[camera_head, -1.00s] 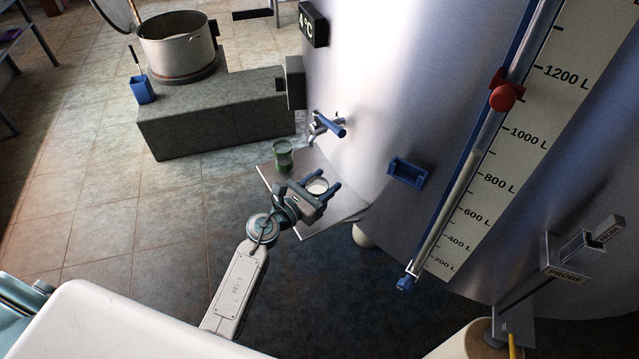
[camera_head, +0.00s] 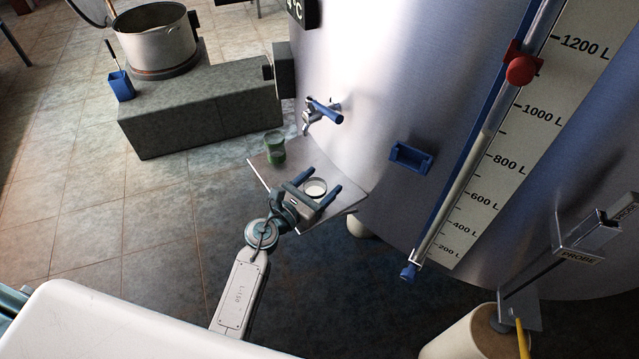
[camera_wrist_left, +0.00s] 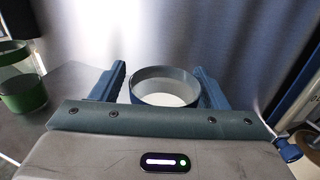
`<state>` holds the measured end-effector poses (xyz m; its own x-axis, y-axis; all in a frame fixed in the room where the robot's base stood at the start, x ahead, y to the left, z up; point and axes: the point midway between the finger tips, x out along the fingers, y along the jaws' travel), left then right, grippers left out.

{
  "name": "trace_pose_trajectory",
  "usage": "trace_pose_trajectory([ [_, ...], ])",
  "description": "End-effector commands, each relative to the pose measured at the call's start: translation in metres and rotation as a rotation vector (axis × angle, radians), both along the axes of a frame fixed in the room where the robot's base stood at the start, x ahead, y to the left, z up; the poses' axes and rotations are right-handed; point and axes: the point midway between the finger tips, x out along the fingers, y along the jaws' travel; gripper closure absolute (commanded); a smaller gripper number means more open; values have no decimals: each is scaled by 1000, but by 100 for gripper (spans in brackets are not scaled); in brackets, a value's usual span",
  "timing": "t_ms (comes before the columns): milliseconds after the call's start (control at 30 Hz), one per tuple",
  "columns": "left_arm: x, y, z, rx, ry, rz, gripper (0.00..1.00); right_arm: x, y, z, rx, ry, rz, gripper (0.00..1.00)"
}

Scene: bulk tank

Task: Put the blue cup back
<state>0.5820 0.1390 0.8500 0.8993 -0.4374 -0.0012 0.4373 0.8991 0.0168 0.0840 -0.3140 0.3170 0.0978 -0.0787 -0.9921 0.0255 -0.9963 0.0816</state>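The cup (camera_head: 315,188) between my left gripper's fingers has a pale rim and white contents; little of its blue shows. My right gripper is not in view.
A green-banded cup (camera_head: 275,147) stands on the shelf's far left part, also in the left wrist view (camera_wrist_left: 22,92). The tap (camera_head: 322,112) juts out above the shelf. A blue bracket (camera_head: 410,157) is on the tank wall. Open floor lies left of the shelf.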

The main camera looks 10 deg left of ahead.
Motion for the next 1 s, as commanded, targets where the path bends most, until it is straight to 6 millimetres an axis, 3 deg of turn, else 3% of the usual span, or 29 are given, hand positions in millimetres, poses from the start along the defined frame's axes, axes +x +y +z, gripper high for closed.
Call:
trace_pose_trajectory([
  [267,0,0,7,0,-1,0,32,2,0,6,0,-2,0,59],
  [733,-84,41,0,3,1,-1,32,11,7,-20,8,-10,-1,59],
  [1000,-107,52,3,0,0,0,32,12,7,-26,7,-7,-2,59],
])
